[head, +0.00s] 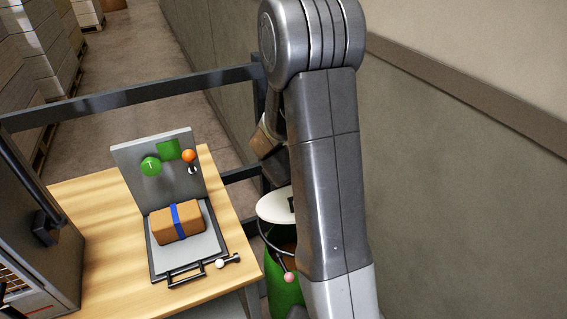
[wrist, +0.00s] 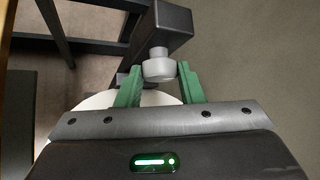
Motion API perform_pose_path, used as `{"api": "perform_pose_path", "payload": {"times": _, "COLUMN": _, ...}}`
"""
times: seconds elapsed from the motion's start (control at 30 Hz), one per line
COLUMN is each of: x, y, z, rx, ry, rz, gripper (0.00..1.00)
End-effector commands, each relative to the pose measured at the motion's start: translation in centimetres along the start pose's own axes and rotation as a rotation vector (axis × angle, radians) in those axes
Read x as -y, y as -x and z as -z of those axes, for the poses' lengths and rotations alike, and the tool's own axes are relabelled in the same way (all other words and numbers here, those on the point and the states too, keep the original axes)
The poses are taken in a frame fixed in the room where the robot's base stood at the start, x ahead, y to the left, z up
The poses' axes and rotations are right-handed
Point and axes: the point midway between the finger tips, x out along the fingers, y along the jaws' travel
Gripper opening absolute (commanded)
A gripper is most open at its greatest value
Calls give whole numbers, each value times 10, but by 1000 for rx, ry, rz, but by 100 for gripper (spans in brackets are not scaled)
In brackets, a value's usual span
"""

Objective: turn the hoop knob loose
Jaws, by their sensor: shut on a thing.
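The hoop knob (wrist: 159,68) is a light grey round knob on a short stem, standing out from a dark square beam (wrist: 165,25) in the wrist view. My gripper (wrist: 160,78) has its green fingers on either side of the knob and is shut on it. In the head view my own arm hides the gripper and the knob. There, a green bin or bag (head: 283,292) stands beside the table under a white round lid (head: 270,206). A dark curved hoop (head: 266,238) with a pink ball (head: 289,277) shows at it, partly behind my arm.
A wooden table (head: 100,208) holds a grey stand (head: 130,160) with a green knob (head: 151,166) and an orange ball (head: 189,156). A brown packet with a blue band (head: 165,228) lies on its tray. Dark rails (head: 130,96) run behind; a wall (head: 450,170) is right.

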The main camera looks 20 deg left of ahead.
Motion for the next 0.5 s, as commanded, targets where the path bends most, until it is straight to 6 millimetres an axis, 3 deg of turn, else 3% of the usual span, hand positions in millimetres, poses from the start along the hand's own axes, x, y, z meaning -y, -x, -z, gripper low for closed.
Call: {"api": "perform_pose_path", "payload": {"times": 0.5, "x": -12, "y": -7, "z": 6, "rx": 3, "ry": 348, "rz": 347, "gripper": 11}}
